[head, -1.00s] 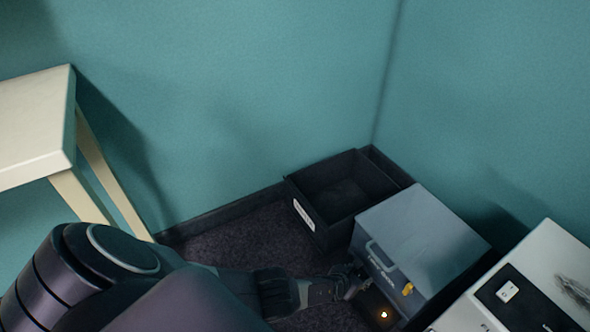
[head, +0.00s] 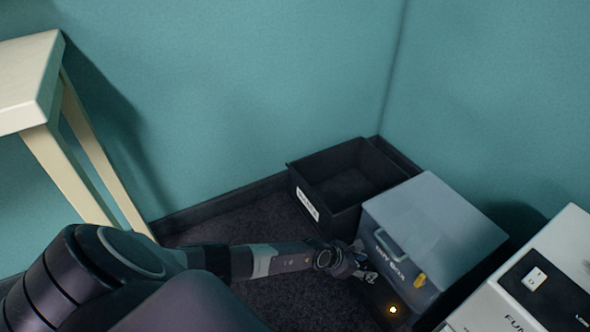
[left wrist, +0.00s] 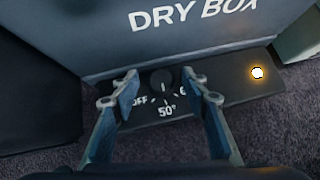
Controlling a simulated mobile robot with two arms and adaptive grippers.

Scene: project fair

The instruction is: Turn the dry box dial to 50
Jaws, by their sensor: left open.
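The grey dry box (head: 432,228) sits low in the corner, with a handle and a yellow latch on its front. Its dark dial (left wrist: 161,80) shows in the left wrist view on a black base panel (left wrist: 225,93), with printed marks OFF, 50° and a partly hidden one starting with 6. I cannot tell clearly which mark the dial points to. My left gripper (left wrist: 161,88) is open, its two blue-grey fingers on either side of the dial, with gaps visible. In the head view the left gripper (head: 366,274) is at the box's lower front; the dial is not discernible there.
An orange-yellow light (head: 393,309) glows on the base panel. An open black bin (head: 312,212) stands left of the box. A white machine (head: 480,312) with a black switch panel is at the right. A cream table (head: 25,75) stands at the left.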

